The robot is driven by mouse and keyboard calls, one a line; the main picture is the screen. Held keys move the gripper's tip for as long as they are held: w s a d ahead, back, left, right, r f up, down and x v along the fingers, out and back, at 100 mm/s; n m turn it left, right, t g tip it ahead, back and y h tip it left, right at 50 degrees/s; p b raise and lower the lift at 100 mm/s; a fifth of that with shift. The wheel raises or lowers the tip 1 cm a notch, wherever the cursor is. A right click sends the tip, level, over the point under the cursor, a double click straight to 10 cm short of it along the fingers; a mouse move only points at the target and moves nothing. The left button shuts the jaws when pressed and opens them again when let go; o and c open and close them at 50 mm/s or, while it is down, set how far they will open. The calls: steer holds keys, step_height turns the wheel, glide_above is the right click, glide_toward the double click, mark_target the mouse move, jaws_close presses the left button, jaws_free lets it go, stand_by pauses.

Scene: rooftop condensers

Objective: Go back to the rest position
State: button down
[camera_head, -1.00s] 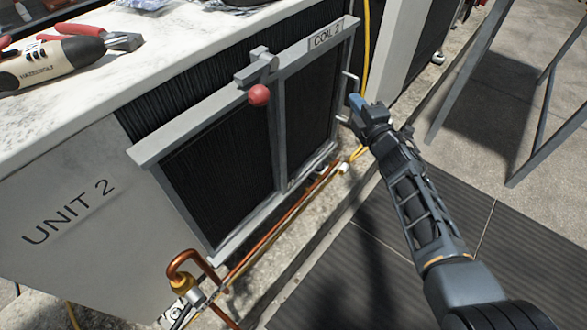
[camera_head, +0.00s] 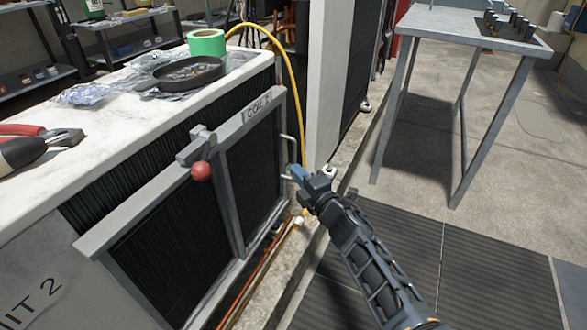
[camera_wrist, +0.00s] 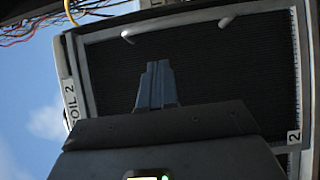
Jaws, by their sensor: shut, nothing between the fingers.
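My gripper (camera_head: 299,174) is shut and empty at the end of my arm. In the head view it is beside the right edge of the framed panel marked COIL 2 (camera_head: 262,165), near a thin metal handle (camera_head: 291,152). I cannot tell whether it touches the handle. In the wrist view the closed fingers (camera_wrist: 157,85) point toward the dark panel mesh (camera_wrist: 215,65). A latch with a red knob (camera_head: 201,171) sits on the panel's upper frame.
The white unit top (camera_head: 110,135) holds a black pan (camera_head: 185,73), green tape (camera_head: 207,43) and pliers (camera_head: 50,140). A yellow hose (camera_head: 290,62) runs behind the panel. A grey metal table (camera_head: 450,28) stands at the back right. The floor mat (camera_head: 470,270) is clear.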

steer(key=s+d+f+m+t+h+p, duration=0.15)
steer(key=s+d+m, duration=0.3)
steer(key=s, duration=0.75)
steer(key=s+d+m+h+p, duration=0.1)
steer(key=s+d+m+h, duration=0.3)
steer(key=s, duration=0.9)
steer(key=s+d+f+m+t+p, duration=0.1)
steer(key=s+d+m, duration=0.35)
steer(key=s, duration=0.75)
steer(key=s+d+r+m+g+h, duration=0.1)
steer(key=s+d+r+m, duration=0.15)
steer(key=s, duration=0.35)
steer(key=s+d+r+m+h, duration=0.2)
steer(key=s+r+m, duration=0.15)
steer(key=s, duration=0.25)
steer(key=s+d+r+m+g+h, duration=0.2)
steer(key=s+d+r+m, duration=0.4)
steer(key=s+r, duration=0.5)
step_height(320, 180, up, 21)
steer(key=p, duration=2)
steer(key=shift+d, duration=0.2)
steer(key=shift+s+f+y, duration=0.1)
steer(key=shift+f+y, duration=0.05)
steer(key=shift+y, duration=0.1)
